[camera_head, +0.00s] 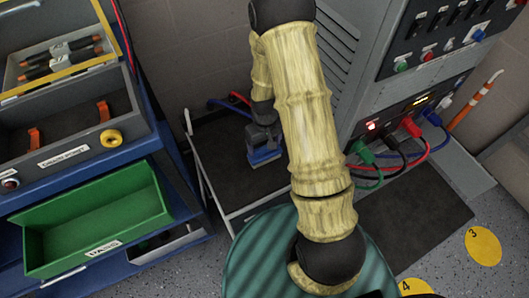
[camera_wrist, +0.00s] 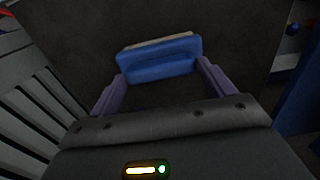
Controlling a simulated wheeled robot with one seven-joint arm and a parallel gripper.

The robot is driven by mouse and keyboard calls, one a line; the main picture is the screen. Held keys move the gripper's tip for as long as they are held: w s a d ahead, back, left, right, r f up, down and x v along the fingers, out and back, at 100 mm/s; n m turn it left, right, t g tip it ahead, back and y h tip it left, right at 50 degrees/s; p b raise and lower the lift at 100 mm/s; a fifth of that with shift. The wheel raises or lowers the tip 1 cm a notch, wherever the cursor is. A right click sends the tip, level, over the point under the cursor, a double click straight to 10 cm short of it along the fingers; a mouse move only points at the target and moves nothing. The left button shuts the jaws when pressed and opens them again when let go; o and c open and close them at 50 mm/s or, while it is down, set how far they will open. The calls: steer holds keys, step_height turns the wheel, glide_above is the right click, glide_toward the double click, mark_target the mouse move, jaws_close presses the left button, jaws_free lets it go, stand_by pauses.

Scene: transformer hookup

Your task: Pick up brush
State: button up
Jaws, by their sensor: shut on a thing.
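The brush is a blue block with a pale strip along its far edge. It shows in the wrist view (camera_wrist: 160,62) between the two purple-grey fingers of my gripper (camera_wrist: 159,78), which are shut on its ends. In the head view the brush (camera_head: 264,156) is a small blue shape under my gripper (camera_head: 264,139), over the dark top of a low cart (camera_head: 222,160). I cannot tell whether it touches the cart top. My arm hides part of the area to its right.
A blue workbench with a green bin (camera_head: 95,222) stands on the left. Red and blue cables (camera_head: 238,98) lie at the back of the cart. A grey cabinet (camera_head: 400,100) with plugged-in coloured leads stands on the right. A dark mat (camera_head: 415,215) lies before it.

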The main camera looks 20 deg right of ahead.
mark_target(265, 147)
steer(key=shift+r, duration=0.1)
step_height(265, 147, up, 10)
steer(key=p, duration=0.3)
stand_by(0.5)
steer(key=o, duration=0.7)
steer(key=shift+c, duration=1.3)
steer(key=w, duration=0.1)
steer(key=w+f+m, duration=0.1)
steer(key=w, duration=0.1)
steer(key=w+f+m, duration=0.1)
steer(key=w, duration=0.1)
steer(key=shift+w+f, duration=0.1)
